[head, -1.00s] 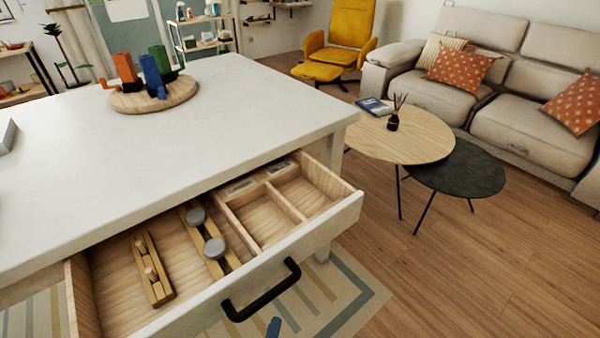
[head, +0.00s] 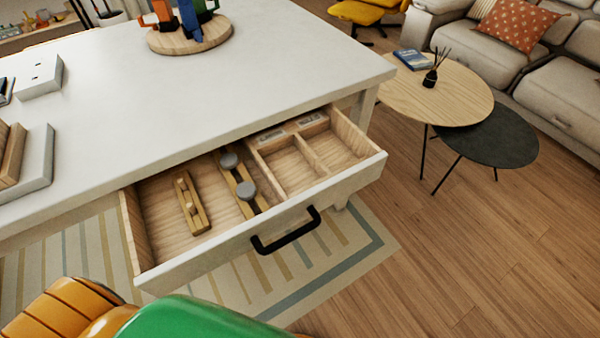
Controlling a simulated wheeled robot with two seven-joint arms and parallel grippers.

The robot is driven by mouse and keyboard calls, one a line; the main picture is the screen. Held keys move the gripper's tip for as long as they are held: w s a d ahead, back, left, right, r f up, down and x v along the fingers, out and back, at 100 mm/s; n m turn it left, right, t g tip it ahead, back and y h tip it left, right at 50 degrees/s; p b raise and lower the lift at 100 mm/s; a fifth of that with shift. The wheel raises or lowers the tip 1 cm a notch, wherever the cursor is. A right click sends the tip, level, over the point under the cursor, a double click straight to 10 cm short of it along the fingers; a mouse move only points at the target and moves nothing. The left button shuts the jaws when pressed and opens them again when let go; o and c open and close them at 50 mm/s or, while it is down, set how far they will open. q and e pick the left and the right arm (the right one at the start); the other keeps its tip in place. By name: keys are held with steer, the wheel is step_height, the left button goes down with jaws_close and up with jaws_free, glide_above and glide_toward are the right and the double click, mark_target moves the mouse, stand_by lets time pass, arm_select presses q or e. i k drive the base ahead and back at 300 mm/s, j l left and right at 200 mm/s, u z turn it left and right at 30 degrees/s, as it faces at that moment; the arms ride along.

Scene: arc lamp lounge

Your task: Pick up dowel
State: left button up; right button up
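The drawer (head: 262,232) of the white table stands open. In its left part lies a narrow wooden block (head: 199,217) with two short light wooden pegs, one near its far end (head: 182,184) and one nearer its middle (head: 189,201). I cannot tell whether either is the dowel. To its right lies a second wooden strip with two grey round-topped pieces (head: 229,161) (head: 246,190). Neither of my grippers can be made out. A green rounded shape and an orange ribbed shape, likely parts of me, fill the bottom edge.
The drawer's right part has small divided compartments (head: 325,153), and a black handle (head: 287,232) juts from its front. On the white tabletop (head: 240,90) stand a round wooden board (head: 215,41) with colored pieces and pale blocks at left. Round coffee tables (head: 440,88) stand at right.

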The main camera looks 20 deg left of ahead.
mark_target(190, 206)
steer(key=u, duration=1.6)
